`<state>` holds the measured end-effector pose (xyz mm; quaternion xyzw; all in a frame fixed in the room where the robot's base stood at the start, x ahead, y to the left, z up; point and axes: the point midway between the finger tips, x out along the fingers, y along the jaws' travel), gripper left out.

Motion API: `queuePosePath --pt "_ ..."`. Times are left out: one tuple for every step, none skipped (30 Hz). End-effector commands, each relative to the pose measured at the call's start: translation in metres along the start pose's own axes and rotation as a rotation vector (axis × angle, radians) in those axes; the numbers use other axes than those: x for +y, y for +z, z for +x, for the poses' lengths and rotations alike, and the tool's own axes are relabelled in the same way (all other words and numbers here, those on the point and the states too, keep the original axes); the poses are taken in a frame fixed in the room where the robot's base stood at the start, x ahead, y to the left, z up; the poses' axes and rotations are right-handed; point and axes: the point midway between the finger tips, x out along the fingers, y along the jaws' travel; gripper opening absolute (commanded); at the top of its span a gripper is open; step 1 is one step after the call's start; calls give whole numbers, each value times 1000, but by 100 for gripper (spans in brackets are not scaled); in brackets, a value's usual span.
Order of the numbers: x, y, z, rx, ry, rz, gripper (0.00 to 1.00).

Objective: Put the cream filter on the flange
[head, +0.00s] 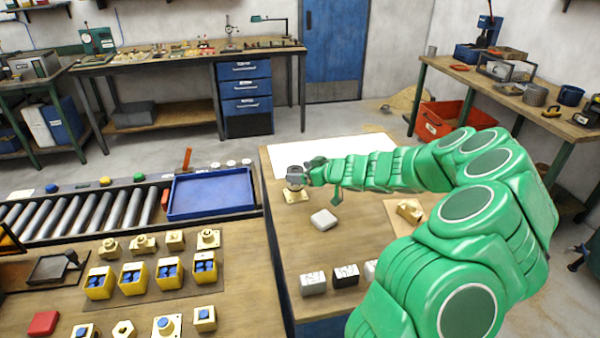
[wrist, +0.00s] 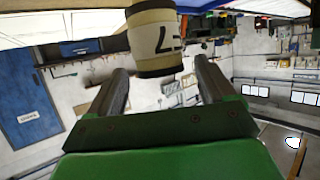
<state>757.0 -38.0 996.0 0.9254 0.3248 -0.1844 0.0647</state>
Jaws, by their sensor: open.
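The cream filter is a cream cylinder with dark bands and a dark mark; in the wrist view (wrist: 156,40) it stands between and beyond my open fingers, its far end cut off by the top edge. My gripper (wrist: 162,72) shows a gap on both sides of it there. In the head view my gripper (head: 303,178) is low over the far left part of the right bench, at a small cream and dark object (head: 293,194), mostly hidden by the gripper. I cannot make out the flange for certain; whether the filter rests on it is hidden.
A pale block (head: 323,219) lies nearer on the bench. A tan board (head: 425,207) carries a cream part. Several small blocks (head: 346,275) line the near side. A blue tray (head: 211,192) and rollers (head: 85,213) are left. The white sheet (head: 340,150) behind my gripper is clear.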

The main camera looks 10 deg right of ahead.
Motion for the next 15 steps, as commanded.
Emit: queuePosePath --pt "0 -1 -6 2 1 1 83" --pt "1 -1 -10 2 2 1 83" --pt "1 -1 -16 2 3 0 83" --pt "1 -2 -20 3 3 -1 83" --pt "1 -2 -24 3 4 -1 83" --pt "2 -2 -29 3 4 -1 83" --pt "2 -2 -32 3 4 -1 83" --pt "2 -2 -36 3 4 0 83" --pt "2 -1 -41 2 4 -1 83" --pt "2 -1 -44 2 4 -1 83" --pt "1 -1 -48 2 3 0 83" --pt "1 0 -53 1 3 1 83" --pt "1 0 -56 1 2 0 83" --pt "0 0 -59 1 2 0 83" --pt "0 0 -64 1 2 1 83"
